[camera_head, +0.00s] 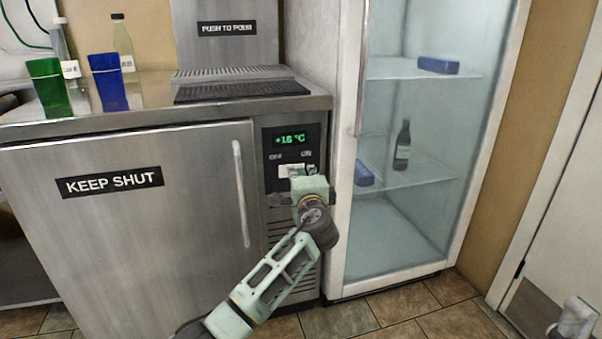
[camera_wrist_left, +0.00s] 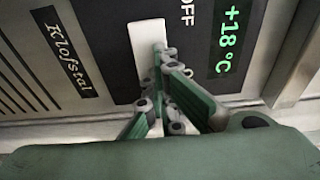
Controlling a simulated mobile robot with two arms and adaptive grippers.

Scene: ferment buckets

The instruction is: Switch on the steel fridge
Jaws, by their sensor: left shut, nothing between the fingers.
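The steel fridge (camera_head: 190,225) stands at the left with its door closed and labelled KEEP SHUT. Its dark control panel (camera_head: 270,148) reads +18 °C in green, with OFF and ON marks below. A white switch (camera_head: 284,171) sits under those marks, partly hidden by my left gripper (camera_head: 299,175). In the left wrist view the switch (camera_wrist_left: 147,42) is a white plate beside OFF, and my shut, empty left gripper (camera_wrist_left: 162,62) has its fingertips right at it. I cannot tell whether they touch it.
A glass-door cabinet (camera_head: 345,200) stands close to the right of the steel fridge. Green and blue cups (camera_head: 48,88) and bottles (camera_head: 124,55) stand on the fridge top, beside a dispenser (camera_head: 225,35). Tiled floor (camera_head: 400,305) shows in front.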

